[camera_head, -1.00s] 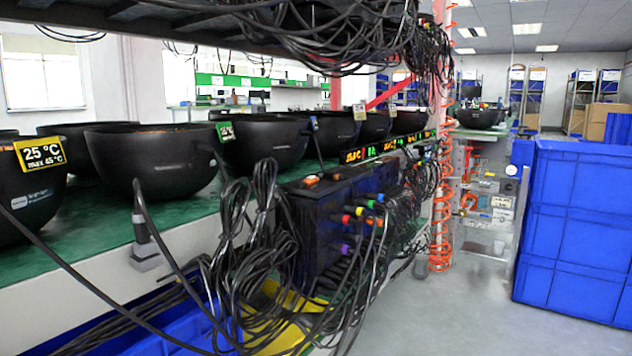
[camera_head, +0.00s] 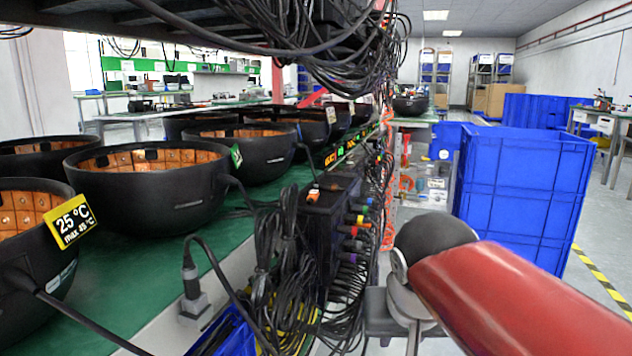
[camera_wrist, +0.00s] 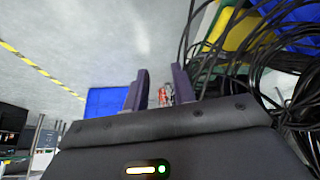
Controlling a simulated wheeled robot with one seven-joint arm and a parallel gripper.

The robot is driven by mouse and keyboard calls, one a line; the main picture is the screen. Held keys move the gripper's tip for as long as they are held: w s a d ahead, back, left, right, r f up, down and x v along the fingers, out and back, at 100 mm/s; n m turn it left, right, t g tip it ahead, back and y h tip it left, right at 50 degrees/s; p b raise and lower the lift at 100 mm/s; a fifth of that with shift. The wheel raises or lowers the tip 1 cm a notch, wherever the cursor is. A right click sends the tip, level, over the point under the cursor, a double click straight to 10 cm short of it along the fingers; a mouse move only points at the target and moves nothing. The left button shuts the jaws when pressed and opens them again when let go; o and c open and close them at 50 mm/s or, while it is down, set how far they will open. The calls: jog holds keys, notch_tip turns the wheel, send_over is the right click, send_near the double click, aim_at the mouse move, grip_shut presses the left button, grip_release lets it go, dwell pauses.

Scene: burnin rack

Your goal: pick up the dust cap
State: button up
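I cannot pick out a dust cap with certainty in either view. Small coloured connectors (camera_head: 358,231) in red, orange, green and purple line the side of a black box (camera_head: 325,232) beside the bench in the head view. A small, blurred reddish thing (camera_wrist: 165,96) shows in the gap, seemingly beyond the fingers. The gripper is not visible in the head view.
Black bowls (camera_head: 150,190) with copper-coloured insides stand on the green bench (camera_head: 130,270). Loose black cables (camera_head: 280,265) hang around the box and also crowd the right of the wrist view (camera_wrist: 225,60). Stacked blue crates (camera_head: 520,190) stand to the right, with open floor beyond.

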jog(key=w+a+r+m+p, duration=0.1)
jog(key=w+a+r+p, duration=0.25)
jog(key=r, duration=0.35)
jog(key=w+a+r+p, duration=0.3)
jog(key=w+r, duration=0.2)
jog(key=r, duration=0.2)
jog(key=m+h+p, duration=0.2)
jog(key=p, duration=0.2)
send_near(313, 193)
jog(key=shift+t, duration=0.4)
jog(key=x, duration=0.8)
jog(key=shift+s+f+b, duration=0.15)
jog(key=shift+s+b, duration=0.15)
jog(key=shift+b, duration=0.05)
jog(key=shift+c, duration=0.5)
grip_shut()
